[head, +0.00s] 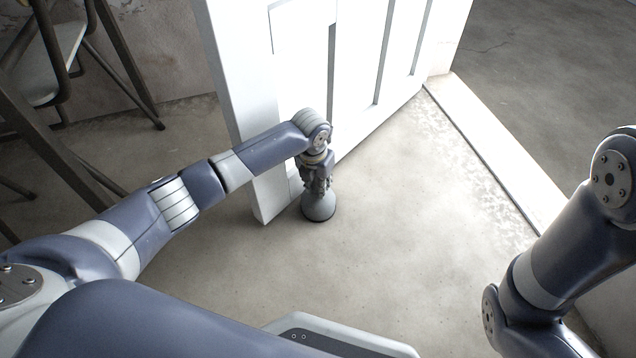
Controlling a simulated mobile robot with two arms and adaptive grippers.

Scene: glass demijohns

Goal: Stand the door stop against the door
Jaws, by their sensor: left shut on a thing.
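The door stop (319,208) is a grey dome with a dark base rim, low at the foot of the white door (355,65). It looks upright, close in front of the door's face near its free edge. I cannot tell whether it touches the door or rests fully on the floor. My left gripper (318,189) points straight down and is shut on the top of the door stop, hiding that part. My right arm comes in at the right edge; its gripper is out of the picture.
The door stands ajar. A pale threshold strip (490,150) runs along the right of the doorway. A metal-framed chair (50,70) stands at the upper left by the wall. The concrete floor (420,230) between my arms is clear.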

